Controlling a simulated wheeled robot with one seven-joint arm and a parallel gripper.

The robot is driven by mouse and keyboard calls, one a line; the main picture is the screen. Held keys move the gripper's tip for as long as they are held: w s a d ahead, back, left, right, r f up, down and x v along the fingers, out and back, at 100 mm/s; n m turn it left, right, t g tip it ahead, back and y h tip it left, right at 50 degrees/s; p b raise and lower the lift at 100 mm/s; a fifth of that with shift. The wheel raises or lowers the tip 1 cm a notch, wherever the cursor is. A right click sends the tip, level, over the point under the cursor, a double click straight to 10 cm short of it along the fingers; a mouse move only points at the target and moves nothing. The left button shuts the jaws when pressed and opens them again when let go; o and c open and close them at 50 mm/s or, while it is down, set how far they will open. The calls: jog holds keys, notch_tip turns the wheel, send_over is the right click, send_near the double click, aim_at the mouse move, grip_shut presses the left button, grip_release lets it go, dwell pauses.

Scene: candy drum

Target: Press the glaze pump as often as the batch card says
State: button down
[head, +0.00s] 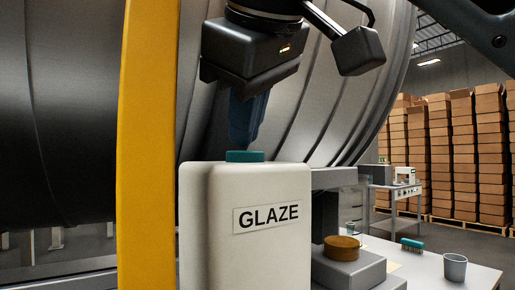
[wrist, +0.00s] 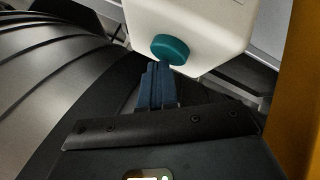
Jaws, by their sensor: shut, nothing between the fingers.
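The glaze jug is a cream-white container (head: 243,255) labelled GLAZE, in the lower middle of the head view. Its teal pump top (head: 245,156) sits on the jug's upper face. The wrist view shows the same teal top (wrist: 170,48) on the white jug (wrist: 200,20). My gripper (head: 240,143) points down with dark blue fingers shut and empty, right at the pump top. In the wrist view my fingertips (wrist: 162,68) end at the near edge of the teal top. I cannot tell whether they touch it. I cannot make out a readable batch card.
A yellow post (head: 147,150) stands close left of the jug. The big metal drum (head: 330,90) fills the space behind. At right, a table (head: 430,271) holds a grey cup (head: 455,267), a teal brush (head: 412,245) and a scale-like device with a brown round piece (head: 342,247).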

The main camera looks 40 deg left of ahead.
jog(key=shift+f, duration=0.2)
jog(key=shift+r, duration=0.1)
dwell(0.4)
jog(key=shift+r+p, duration=0.9)
notch_tip(320, 180, up, 5)
jog(key=p, duration=0.4)
jog(key=shift+p, duration=0.3)
dwell(2.0)
